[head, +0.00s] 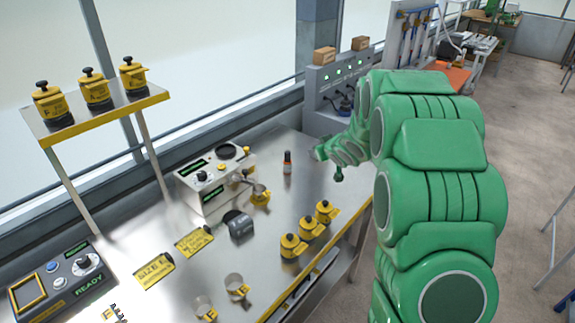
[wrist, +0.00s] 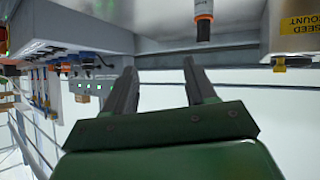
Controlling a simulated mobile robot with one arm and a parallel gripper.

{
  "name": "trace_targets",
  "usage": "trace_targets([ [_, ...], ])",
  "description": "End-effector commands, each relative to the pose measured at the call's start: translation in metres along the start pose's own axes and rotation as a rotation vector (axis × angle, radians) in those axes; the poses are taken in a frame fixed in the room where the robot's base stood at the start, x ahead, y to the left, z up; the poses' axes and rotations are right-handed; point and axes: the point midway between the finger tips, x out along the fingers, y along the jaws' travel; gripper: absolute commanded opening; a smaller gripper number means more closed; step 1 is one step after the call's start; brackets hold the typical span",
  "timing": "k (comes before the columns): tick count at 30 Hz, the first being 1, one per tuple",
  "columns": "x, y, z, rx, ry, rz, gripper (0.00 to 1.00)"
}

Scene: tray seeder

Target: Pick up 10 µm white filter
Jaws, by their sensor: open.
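I cannot make out a white filter marked 10 µm in either view. A small dark bottle with an orange-red band (head: 287,162) stands upright on the steel table, left of my gripper. It also shows at the top of the wrist view (wrist: 204,18), which looks upside down, beyond the fingers and right of the gap between them. My gripper (wrist: 160,68) is open, with nothing between its two dark fingers. In the head view my arm hides part of the area around the gripper.
A control box (head: 213,179) and a dark cylinder (head: 238,225) stand on the table. Three yellow containers (head: 310,228) stand near its front edge. Three more (head: 95,89) stand on a raised shelf (head: 103,117). A grey panel with green lights (head: 335,82) stands behind.

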Motion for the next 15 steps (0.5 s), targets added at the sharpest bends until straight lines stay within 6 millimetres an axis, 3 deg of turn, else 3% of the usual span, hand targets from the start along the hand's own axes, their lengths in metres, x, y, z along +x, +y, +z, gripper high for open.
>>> trace_targets([
  [9, 0.058, -0.037, 0.01, -0.004, 0.144, -0.187, 0.56],
  [15, 0.077, -0.057, 0.016, 0.003, 0.208, -0.281, 0.56],
])
